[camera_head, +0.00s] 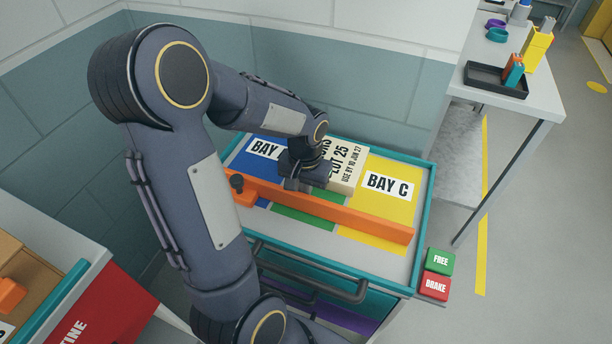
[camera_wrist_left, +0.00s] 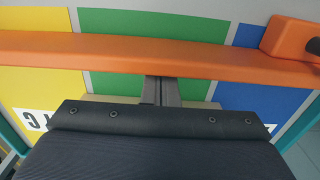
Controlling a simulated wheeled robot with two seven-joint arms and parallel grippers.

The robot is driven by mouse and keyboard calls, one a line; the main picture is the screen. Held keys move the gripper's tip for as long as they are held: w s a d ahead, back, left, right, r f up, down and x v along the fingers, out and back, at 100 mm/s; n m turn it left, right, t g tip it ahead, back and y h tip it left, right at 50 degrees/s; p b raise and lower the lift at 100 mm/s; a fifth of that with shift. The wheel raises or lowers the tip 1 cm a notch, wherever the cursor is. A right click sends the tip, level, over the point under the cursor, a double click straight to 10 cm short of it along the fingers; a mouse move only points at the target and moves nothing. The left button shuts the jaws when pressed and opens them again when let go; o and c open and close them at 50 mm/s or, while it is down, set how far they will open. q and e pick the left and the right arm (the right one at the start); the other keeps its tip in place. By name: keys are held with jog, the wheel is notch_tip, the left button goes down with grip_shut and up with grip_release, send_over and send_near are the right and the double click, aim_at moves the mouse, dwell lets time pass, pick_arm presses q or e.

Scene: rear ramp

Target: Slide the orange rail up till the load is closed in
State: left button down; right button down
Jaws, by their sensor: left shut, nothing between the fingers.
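The orange rail (camera_head: 350,215) lies across the cart top, over the blue, green and yellow bays. An orange block with a dark knob (camera_head: 237,184) is at its left end. The load, a cream box marked LOT 25 (camera_head: 346,165), sits behind the rail in the middle bay, partly hidden by my left gripper. My left gripper (camera_head: 298,185) is shut and empty, low between the box and the rail. In the left wrist view its closed fingers (camera_wrist_left: 160,91) come up to the rail's (camera_wrist_left: 130,55) edge; I cannot tell if they touch. My right gripper is not in view.
The cart has a teal rim (camera_head: 425,215), a dark front handle (camera_head: 315,285), and FREE (camera_head: 440,262) and BRAKE (camera_head: 436,287) buttons. Walls stand behind and left. A table (camera_head: 505,108) with a black tray is at the right; a red unit (camera_head: 110,300) is at lower left.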

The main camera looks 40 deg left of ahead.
pick_arm(q)
jog(key=w, duration=0.2)
jog(key=w+a+f+p, duration=0.1)
jog(key=shift+w+a, duration=0.1)
jog(key=shift+w, duration=0.3)
jog(key=shift+w+a, duration=0.2)
jog(key=shift+w, duration=0.4)
jog(key=shift+w+a, duration=0.2)
jog(key=shift+w, duration=0.4)
jog(key=shift+s, duration=0.15)
